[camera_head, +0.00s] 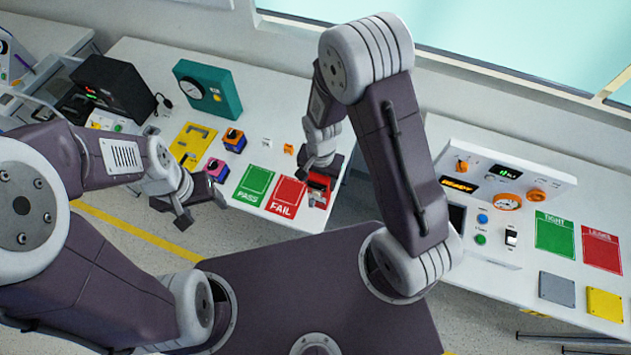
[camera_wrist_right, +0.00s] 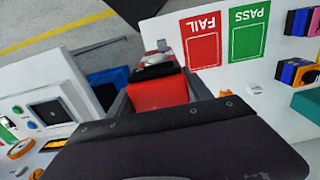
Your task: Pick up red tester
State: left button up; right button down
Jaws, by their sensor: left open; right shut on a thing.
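The red tester (camera_head: 318,185) is at the right end of the left table, beside the red FAIL mat (camera_head: 287,196). My right gripper (camera_head: 316,172) is shut on it from above. In the right wrist view the red tester (camera_wrist_right: 157,90) sits between the two fingers, with a dark and silver part on its far end. Part of it is hidden by the gripper body. Whether it touches the table I cannot tell. My left gripper (camera_head: 203,208) is open and empty, in front of the left table's edge.
A green PASS mat (camera_head: 254,185) lies left of the FAIL mat. A blue-orange switch box (camera_head: 234,140), a pink-blue one (camera_head: 217,169), a yellow plate (camera_head: 193,142) and a teal gauge box (camera_head: 208,88) stand farther left. A control panel (camera_head: 508,180) stands on the right table.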

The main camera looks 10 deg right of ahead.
jog(key=s+d+r+b, duration=0.4)
jog(key=s+r+b, duration=0.1)
jog(key=s+b, duration=0.3)
jog(key=shift+s+d+r+b, duration=0.15)
jog(key=shift+s+r+b, duration=0.25)
jog(key=shift+b, duration=0.1)
jog(key=shift+w, duration=0.15)
